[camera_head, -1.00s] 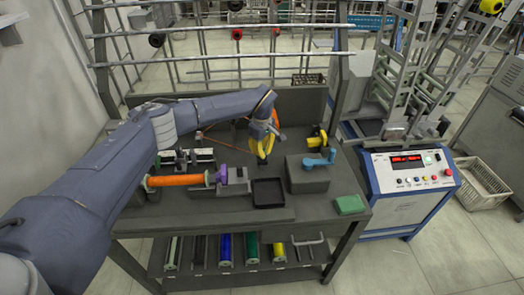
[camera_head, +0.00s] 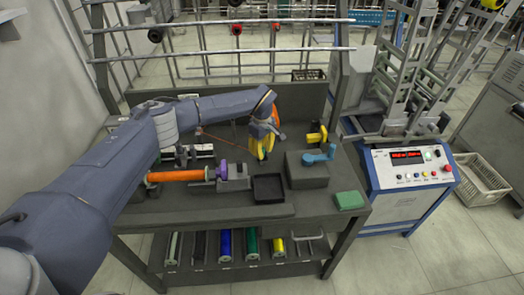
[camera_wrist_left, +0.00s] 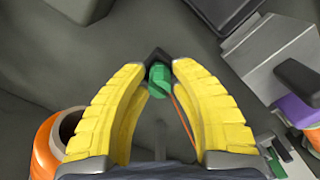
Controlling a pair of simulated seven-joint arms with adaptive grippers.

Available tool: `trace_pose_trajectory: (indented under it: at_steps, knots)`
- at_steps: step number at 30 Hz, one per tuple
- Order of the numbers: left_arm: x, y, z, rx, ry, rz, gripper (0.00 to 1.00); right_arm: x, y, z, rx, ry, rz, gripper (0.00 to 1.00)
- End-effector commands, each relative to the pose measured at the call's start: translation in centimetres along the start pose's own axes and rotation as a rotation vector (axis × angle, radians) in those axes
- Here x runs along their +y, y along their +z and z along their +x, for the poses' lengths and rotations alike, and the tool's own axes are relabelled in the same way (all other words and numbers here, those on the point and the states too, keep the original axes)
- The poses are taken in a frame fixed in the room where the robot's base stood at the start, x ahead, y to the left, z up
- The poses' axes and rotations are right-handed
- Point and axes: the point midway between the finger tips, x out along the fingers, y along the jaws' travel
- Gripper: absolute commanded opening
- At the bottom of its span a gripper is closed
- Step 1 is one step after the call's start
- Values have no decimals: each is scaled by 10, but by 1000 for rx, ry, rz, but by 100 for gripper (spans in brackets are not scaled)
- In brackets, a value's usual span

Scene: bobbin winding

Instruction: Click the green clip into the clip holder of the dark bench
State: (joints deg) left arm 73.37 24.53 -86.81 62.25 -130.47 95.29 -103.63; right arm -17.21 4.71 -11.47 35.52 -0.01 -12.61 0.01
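The green clip (camera_wrist_left: 159,82) is a small slotted piece between the two yellow fingertips of my left gripper (camera_wrist_left: 159,72) in the left wrist view. The fingertips are drawn in close against its sides. A small dark bracket (camera_wrist_left: 157,54), apparently the clip holder, lies right at the clip's far end; I cannot tell whether the clip is seated in it. In the head view my left gripper (camera_head: 262,147) points down over the back middle of the dark bench (camera_head: 225,204), and its fingers hide the clip. My right gripper is not in view.
An orange thread runs to the gripper. An orange ring-shaped part (camera_wrist_left: 52,145) is close beside one finger. A black tray (camera_head: 268,189), a grey block with a blue crank (camera_head: 318,155), a green pad (camera_head: 350,200) and an orange roll (camera_head: 178,175) stand nearer the front.

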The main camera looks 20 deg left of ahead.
Motion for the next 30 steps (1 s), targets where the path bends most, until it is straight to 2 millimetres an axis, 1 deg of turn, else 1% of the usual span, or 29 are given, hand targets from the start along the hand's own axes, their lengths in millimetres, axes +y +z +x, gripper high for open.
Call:
trace_pose_trajectory:
  at_steps: [2, 9, 13, 17, 24, 30]
  knots:
    - [0, 0, 0, 0, 0, 0, 32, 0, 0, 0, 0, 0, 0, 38]
    - [0, 0, -1, 0, 0, 0, 32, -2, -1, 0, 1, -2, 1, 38]
    - [1, -1, -8, 1, 2, 0, 32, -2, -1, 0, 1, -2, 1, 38]
    - [1, -2, -26, 2, 3, 0, 32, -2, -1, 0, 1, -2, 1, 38]
    - [1, -1, -68, 2, 3, 0, 32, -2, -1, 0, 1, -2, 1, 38]
    - [0, -1, -98, 2, 2, -1, 32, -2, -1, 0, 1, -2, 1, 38]
